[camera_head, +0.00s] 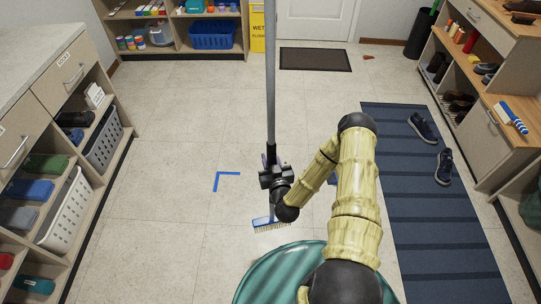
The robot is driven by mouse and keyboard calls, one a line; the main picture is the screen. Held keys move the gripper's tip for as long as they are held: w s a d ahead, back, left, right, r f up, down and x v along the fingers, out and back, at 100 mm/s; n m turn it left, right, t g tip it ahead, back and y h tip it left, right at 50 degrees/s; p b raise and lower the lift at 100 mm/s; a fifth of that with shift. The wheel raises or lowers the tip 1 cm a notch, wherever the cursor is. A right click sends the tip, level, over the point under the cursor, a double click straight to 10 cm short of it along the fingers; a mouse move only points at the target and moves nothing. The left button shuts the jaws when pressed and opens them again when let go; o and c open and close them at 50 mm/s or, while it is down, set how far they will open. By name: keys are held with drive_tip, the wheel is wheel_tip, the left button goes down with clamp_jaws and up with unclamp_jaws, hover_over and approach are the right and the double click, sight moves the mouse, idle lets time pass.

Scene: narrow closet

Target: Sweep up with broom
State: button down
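The broom has a long grey handle (271,80) that stands nearly upright, and a blue head (265,221) with pale bristles at floor level. Whether the bristles press on the floor cannot be told. My gripper (275,176) is shut on the lower part of the handle, above the head. The gripper and arm hide part of the lower handle. A blue tape corner mark (226,174) lies on the floor left of the gripper. I make out no clear pile of dirt; a small reddish piece (368,57) lies far off by the door mat.
A dark striped runner (405,180) with two shoes (433,146) lies at right, beside a shelf unit (510,75). Open shelves with baskets (66,213) line the left. A yellow wet-floor sign (257,32) and door mat (315,59) are at the back. The middle floor is mostly clear.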

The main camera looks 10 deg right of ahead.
sight(272, 143)
drive_tip(key=r+p, duration=0.2)
drive_tip(key=r, duration=0.2)
drive_tip(key=s+r+p, duration=0.1)
drive_tip(key=r+p, duration=0.2)
drive_tip(key=r, duration=0.1)
drive_tip(key=s+r+p, duration=0.1)
drive_tip(key=r+p, duration=0.2)
drive_tip(key=r, duration=0.1)
drive_tip(key=shift+f, duration=0.1)
drive_tip(key=shift+a, duration=0.1)
